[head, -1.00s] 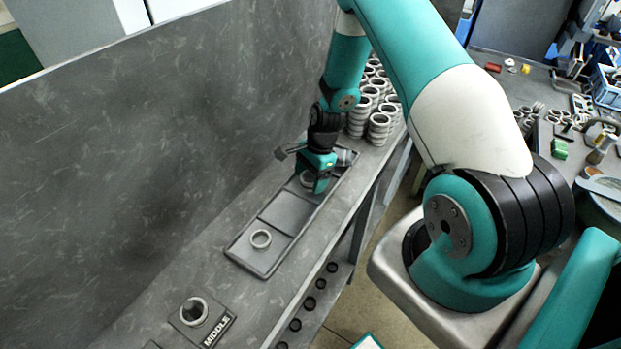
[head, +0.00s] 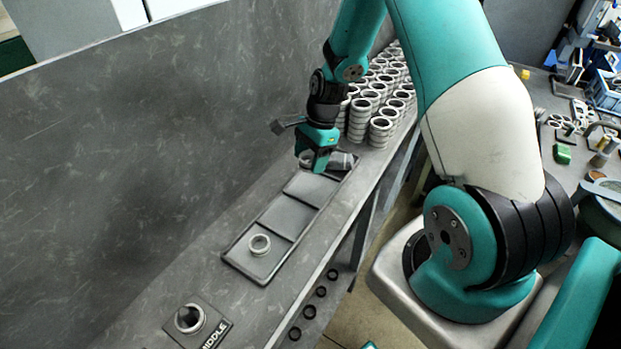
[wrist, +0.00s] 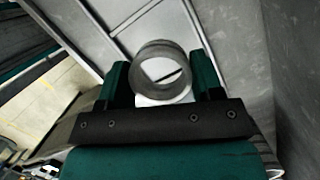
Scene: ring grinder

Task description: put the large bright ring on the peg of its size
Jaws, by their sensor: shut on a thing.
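My gripper (wrist: 161,82) is shut on a grey metal ring (wrist: 163,50), which sits between the two teal fingers in the wrist view. In the head view my gripper (head: 314,163) is over the far end of the long dark tray (head: 230,254), and the held ring is mostly hidden there. No peg for the large size is clearly in view.
Several stacks of grey rings (head: 380,130) stand on the bench just beyond my gripper. A tall grey panel (head: 150,140) runs along the bench's left side. The tray's middle compartment is empty. Small dark rings (head: 321,292) are along the bench's right side, lower down.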

